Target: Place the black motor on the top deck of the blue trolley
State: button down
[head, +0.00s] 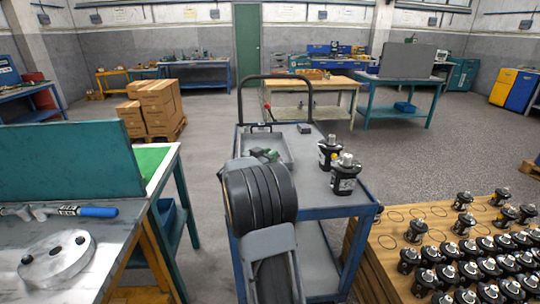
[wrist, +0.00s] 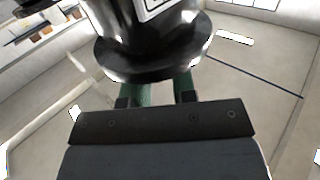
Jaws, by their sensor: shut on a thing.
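The blue trolley (head: 315,212) stands in the middle of the head view, with a grey top deck (head: 310,180) and a dark push handle. Two black motors with silver tops stand upright on the right part of the deck: a farther motor (head: 328,154) and a nearer motor (head: 345,176). In the wrist view my gripper (wrist: 157,92) has green fingers shut on a black motor (wrist: 150,50), whose wide round flange faces the camera. In the head view my dark arm covers the deck's front left, and I cannot make out the gripper or held motor there.
A shallow grey tray (head: 282,143) with small parts sits on the deck's far left. A wooden pallet board (head: 390,238) at right holds many black motors. A workbench (head: 100,235) with tools stands close at left. Cardboard boxes (head: 152,105) stand behind.

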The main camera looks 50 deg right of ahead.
jog(key=shift+w+d+f+b, duration=0.1)
jog(key=shift+f+b, duration=0.1)
jog(key=shift+f, duration=0.6)
jog(key=shift+w+d+f+b, duration=0.1)
jog(key=shift+f+b, duration=0.1)
jog(key=shift+f, duration=0.75)
jog(key=c, duration=0.9)
grip_release()
jog(key=shift+a+f, duration=0.1)
jog(key=shift+f, duration=0.1)
